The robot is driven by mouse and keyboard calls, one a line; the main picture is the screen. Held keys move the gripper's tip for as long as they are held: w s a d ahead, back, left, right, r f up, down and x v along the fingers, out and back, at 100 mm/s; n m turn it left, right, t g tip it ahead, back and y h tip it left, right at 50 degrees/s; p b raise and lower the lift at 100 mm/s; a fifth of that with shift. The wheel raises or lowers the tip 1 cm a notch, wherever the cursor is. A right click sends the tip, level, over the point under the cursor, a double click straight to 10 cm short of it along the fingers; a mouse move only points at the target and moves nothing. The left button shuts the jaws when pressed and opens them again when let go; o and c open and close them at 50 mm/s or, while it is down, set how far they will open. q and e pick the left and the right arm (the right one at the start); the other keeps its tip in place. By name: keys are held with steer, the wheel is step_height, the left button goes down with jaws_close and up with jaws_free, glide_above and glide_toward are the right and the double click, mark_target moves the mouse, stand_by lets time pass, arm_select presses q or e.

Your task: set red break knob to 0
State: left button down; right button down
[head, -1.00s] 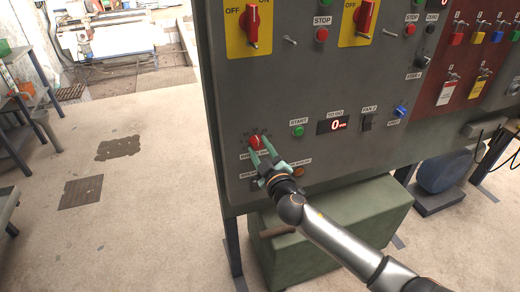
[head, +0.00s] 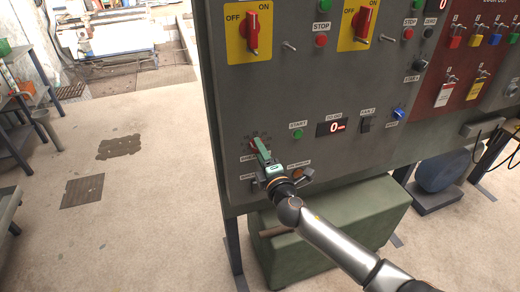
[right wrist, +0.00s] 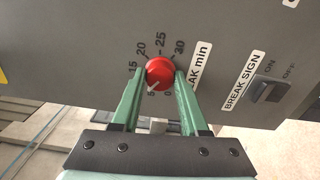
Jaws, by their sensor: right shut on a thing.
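The red break knob (right wrist: 159,73) sits on the grey panel, on a dial marked from 0 to 30, above the label "BREAK min" (right wrist: 201,65). Its white pointer mark faces lower left in the right wrist view, near the 5. My right gripper (right wrist: 159,76) is shut on the knob, one green finger on each side. In the head view my right gripper (head: 257,144) is at the panel's lower left and hides most of the knob. My left gripper is not in view.
A green start button (head: 297,134), a display reading 0 (head: 332,127) and a blue switch (head: 399,112) lie right of the knob. A break sign switch (right wrist: 270,88) is nearby. A green box (head: 345,222) stands below the panel. The floor at left is mostly clear.

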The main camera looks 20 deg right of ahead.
steer(key=shift+n+p, duration=2)
steer(key=shift+n, duration=4.4)
steer(key=shift+c, duration=2.1)
jaws_free()
steer(key=s, duration=1.2)
steer(key=shift+s+d, duration=0.2)
steer(key=shift+s, duration=0.1)
